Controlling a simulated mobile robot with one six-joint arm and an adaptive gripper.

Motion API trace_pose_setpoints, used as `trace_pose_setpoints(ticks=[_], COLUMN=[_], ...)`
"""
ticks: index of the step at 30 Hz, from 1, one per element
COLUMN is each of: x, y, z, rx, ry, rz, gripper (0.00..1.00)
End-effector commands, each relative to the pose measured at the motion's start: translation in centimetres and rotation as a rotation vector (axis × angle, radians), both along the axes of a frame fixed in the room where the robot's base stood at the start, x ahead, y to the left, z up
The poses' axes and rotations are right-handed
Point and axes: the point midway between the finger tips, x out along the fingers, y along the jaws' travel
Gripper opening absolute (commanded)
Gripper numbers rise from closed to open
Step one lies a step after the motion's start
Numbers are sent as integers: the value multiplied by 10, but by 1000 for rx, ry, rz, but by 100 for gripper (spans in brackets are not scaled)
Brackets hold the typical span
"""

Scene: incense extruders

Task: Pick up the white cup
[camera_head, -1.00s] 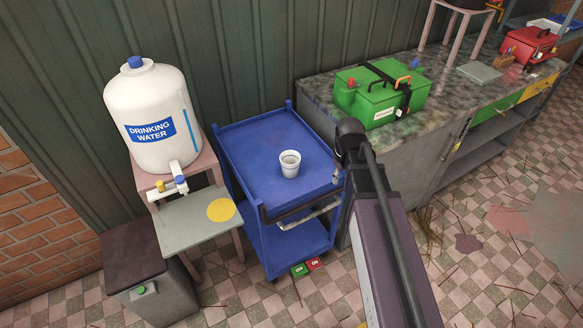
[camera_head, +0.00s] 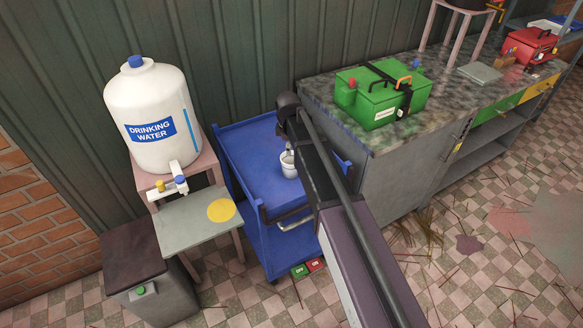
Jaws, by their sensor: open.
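The white cup (camera_head: 288,167) stands upright on the top of the blue cart (camera_head: 250,165). My arm reaches in from the lower right and covers the cup's right side. My gripper (camera_head: 291,151) is mostly hidden behind my arm; a small part of it shows at the cup's rim. It is open. I cannot tell whether it touches the cup or whether its fingers are around it.
A drinking water jug (camera_head: 155,118) with a tap stands left of the cart on a pink stand. A grey bin (camera_head: 150,285) stands at lower left.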

Motion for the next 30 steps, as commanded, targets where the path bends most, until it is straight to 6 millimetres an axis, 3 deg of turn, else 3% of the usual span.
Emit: trace_pose_setpoints(ticks=[8,30], x=[1,7], y=[-1,-2], z=[-9,-65], rx=[0,0], ry=[0,0], rz=[-2,-4], gripper=[45,45])
